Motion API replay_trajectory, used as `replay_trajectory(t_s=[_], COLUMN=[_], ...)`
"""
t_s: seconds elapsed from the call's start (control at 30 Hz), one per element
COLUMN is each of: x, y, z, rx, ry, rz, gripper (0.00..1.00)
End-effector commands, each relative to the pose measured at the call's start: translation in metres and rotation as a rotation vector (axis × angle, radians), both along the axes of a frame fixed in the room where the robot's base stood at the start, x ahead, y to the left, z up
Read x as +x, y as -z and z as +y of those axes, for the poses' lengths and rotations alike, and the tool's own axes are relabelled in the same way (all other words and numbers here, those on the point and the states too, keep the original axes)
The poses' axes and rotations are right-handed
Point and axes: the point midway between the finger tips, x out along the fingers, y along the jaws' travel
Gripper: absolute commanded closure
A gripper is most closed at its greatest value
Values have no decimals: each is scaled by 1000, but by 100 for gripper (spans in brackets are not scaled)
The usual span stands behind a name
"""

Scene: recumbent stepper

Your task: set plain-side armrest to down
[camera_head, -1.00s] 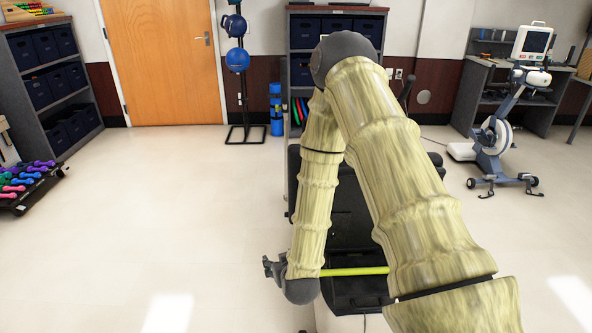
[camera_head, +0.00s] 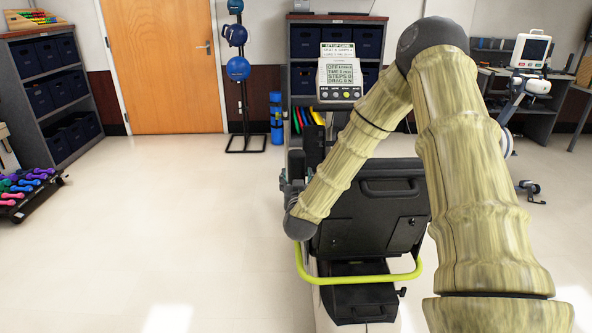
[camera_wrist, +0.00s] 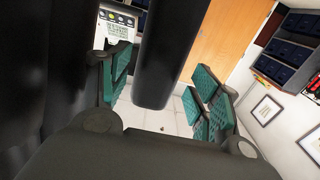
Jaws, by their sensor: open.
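The stepper's black seat back (camera_head: 368,215) faces away from me, with a lime-yellow bar (camera_head: 360,279) curving behind and below it. My gripper (camera_head: 291,187) is at the seat's left edge, partly hidden by my arm. In the wrist view my gripper (camera_wrist: 164,94) is open, its teal-padded fingers spread apart. A dark rounded bar (camera_wrist: 170,50), which looks like the armrest, comes down from the top between the fingers. Gaps show on both sides of it, so it looks ungripped. In the head view a dark upright part (camera_head: 314,142) stands just above my gripper; whether it is the same armrest I cannot tell.
The stepper's console (camera_head: 340,80) stands beyond the seat. A ball rack (camera_head: 239,75) and blue roll (camera_head: 276,118) are at the back. Dumbbells (camera_head: 22,187) lie at far left. An exercise bike (camera_head: 525,85) is at right, partly hidden. The floor left of the stepper is clear.

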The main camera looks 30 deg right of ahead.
Motion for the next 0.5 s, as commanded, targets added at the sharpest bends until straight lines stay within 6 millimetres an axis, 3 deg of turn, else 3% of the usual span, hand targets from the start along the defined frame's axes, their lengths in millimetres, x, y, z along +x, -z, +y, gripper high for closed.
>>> replay_trajectory(t_s=[0.3,0.5], x=[38,47], y=[0,0], z=[-23,-29], rx=[1,1], ry=[2,0], rz=[-1,0], gripper=[38,38])
